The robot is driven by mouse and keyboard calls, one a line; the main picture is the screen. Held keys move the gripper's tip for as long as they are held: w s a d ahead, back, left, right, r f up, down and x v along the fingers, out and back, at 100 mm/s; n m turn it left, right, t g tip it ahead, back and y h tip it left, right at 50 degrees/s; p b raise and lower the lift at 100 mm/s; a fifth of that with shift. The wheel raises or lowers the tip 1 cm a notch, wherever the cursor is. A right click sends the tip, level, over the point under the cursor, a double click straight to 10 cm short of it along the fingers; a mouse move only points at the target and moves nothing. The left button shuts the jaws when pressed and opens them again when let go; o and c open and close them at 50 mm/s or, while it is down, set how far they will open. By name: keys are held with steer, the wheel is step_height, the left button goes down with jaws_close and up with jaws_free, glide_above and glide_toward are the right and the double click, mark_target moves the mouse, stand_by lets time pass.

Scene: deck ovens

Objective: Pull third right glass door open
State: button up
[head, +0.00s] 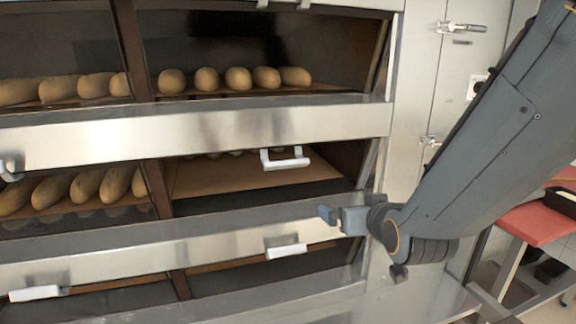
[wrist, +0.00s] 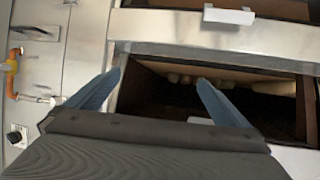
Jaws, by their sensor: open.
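The deck oven's right column has stacked glass doors with white bar handles. In the head view, one handle (head: 285,158) is on the middle right door, and a lower handle (head: 286,250) is on the door below. Both doors look closed. How the doors are counted cannot be told, as the oven is cut off by the frame. My gripper (head: 328,215) is right of both handles, at a height between them, and touches neither. In the wrist view, its blue fingers (wrist: 158,80) are spread and empty. A handle (wrist: 228,16) shows beyond them; another is partly hidden behind the gripper body.
Loaves (head: 238,78) lie behind the upper right glass, with more behind the left doors. A left handle (head: 35,293) is at lower left. A metal cabinet with latches (head: 462,27) stands right of the oven. A red-topped stand (head: 535,222) is at far right.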

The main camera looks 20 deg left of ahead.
mark_target(288, 163)
steer(key=s+a+r+n+t+y, duration=0.2)
steer(key=s+a+r+y, duration=0.25)
steer(key=a+r, duration=0.55)
steer(key=shift+y, duration=0.35)
steer(key=shift+s+a+f+p+x, duration=0.2)
steer(key=shift+f+p+x, duration=0.1)
steer(key=shift+x, duration=1.25)
steer(key=shift+s+a+f+p+x, duration=0.1)
steer(key=shift+a+f+p+x, duration=0.15)
steer(key=shift+x, duration=1.35)
steer(key=shift+s+a+f+p+x, duration=0.1)
steer(key=shift+s+f+p+x, duration=0.2)
steer(key=shift+x, duration=1.25)
steer(key=shift+w+r, duration=0.1)
